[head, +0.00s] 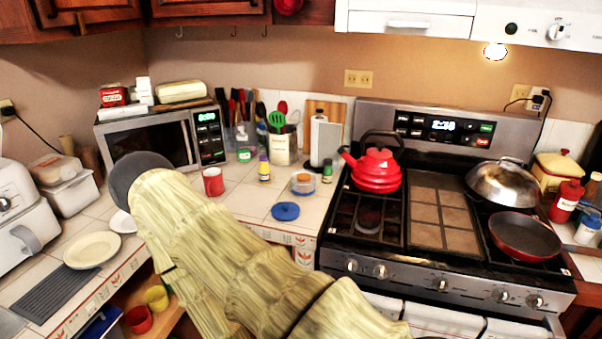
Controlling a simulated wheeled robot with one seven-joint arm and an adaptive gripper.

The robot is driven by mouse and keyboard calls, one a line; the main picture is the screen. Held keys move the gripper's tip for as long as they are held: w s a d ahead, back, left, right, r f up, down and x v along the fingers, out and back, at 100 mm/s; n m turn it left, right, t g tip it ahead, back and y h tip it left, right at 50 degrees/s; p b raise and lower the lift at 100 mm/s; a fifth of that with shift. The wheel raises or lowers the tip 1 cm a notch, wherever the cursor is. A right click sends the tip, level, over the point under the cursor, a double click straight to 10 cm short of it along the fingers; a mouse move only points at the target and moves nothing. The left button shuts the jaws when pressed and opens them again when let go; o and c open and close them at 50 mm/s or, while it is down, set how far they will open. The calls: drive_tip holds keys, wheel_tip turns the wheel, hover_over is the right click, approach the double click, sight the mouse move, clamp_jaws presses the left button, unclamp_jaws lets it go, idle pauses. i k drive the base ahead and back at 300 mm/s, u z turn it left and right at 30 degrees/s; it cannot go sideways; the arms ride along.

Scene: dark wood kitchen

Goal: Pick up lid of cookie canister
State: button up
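No canister here can be read as marked for cookies. A yellow canister (554,180) with a pale yellow lid (561,164) and a small red knob stands at the far right, beyond the stove; its lid looks seated on top. A small clear jar (303,184) with blue edging and orange-brown contents stands on the counter left of the stove. A round blue lid (285,211) lies flat on the counter in front of that jar. My arm fills the lower middle of the head view and hides part of the counter. My gripper is not visible.
The stove holds a red kettle (376,170), a covered pan (500,181) and a red skillet (524,237). A microwave (157,137), utensil holders and a paper towel roll (318,140) line the back. A white plate (92,250) lies left. Counter around the blue lid is clear.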

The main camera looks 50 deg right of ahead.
sight(282, 212)
drive_tip(key=z, duration=1.2)
